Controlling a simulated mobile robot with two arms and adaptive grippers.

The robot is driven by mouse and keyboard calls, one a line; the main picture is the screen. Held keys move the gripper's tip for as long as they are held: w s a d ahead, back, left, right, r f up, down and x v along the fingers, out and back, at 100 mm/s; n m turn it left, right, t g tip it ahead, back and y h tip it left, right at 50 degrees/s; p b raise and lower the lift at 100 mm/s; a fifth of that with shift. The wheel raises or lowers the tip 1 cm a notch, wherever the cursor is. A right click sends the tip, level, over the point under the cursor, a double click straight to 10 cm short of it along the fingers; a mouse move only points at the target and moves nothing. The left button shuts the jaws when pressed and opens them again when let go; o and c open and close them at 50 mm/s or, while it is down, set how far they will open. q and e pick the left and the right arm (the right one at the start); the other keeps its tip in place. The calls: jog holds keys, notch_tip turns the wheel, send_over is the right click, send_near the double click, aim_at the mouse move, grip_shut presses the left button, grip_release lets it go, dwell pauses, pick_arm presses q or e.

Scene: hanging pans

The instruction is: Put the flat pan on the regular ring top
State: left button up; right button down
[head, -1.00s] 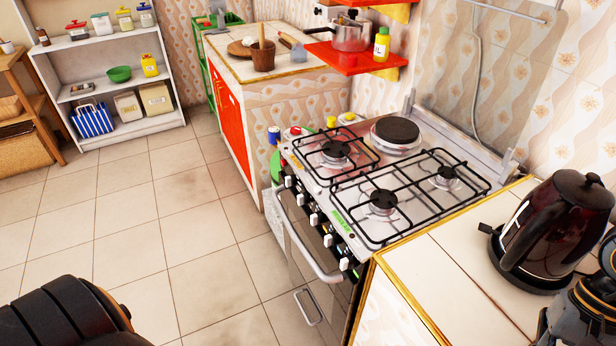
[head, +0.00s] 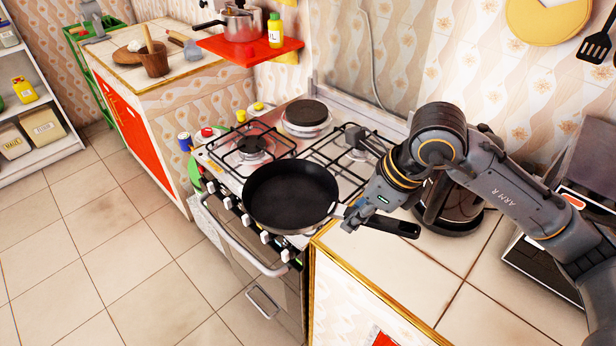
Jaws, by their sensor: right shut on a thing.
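The black flat pan (head: 290,195) is over the front part of the stove, its inside facing up. I cannot tell whether it touches the stove. My right gripper (head: 358,216) is shut on the pan's handle (head: 397,226), near where it joins the pan. The stove (head: 222,173) has a gas ring under a black grate at the left (head: 253,146), beyond the pan. A solid dark round plate (head: 306,113) is at the back. The right grate (head: 328,146) is partly hidden by the pan and my right arm. My left gripper is out of view.
A dark kettle (head: 452,205) stands on the tiled counter (head: 400,277) right of the stove, partly behind my right arm. A red shelf (head: 262,52) with a pot (head: 242,24) and a yellow bottle (head: 274,30) is beyond the stove. Floor at the left is clear.

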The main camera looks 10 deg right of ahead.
jog(key=m, duration=0.1)
jog(key=r+m, duration=0.1)
jog(key=w+m+t+h, duration=0.1)
jog(key=shift+a+r, duration=0.3)
jog(key=shift+r, duration=0.05)
jog(key=shift+w+m, duration=0.25)
jog(key=shift+m, duration=0.05)
jog(key=w+d+f+p, duration=0.1)
jog(key=w+f, duration=0.1)
jog(key=w, duration=0.2)
jog(key=w+d+f+p, duration=0.1)
jog(key=w+f+p, duration=0.1)
jog(key=w+f, duration=0.1)
jog(key=w+d+f+p, duration=0.1)
jog(key=w+f, duration=0.2)
jog(key=w, duration=0.2)
jog(key=shift+d+f+p, duration=0.1)
jog(key=shift+f+p, duration=0.1)
jog(key=shift+p, duration=0.15)
jog(key=f+p, duration=0.1)
jog(key=f, duration=0.1)
jog(key=w+f+p, duration=0.1)
jog(key=f, duration=0.1)
jog(key=shift+d+f, duration=0.15)
jog(key=shift+f, duration=0.1)
jog(key=shift+f, duration=0.1)
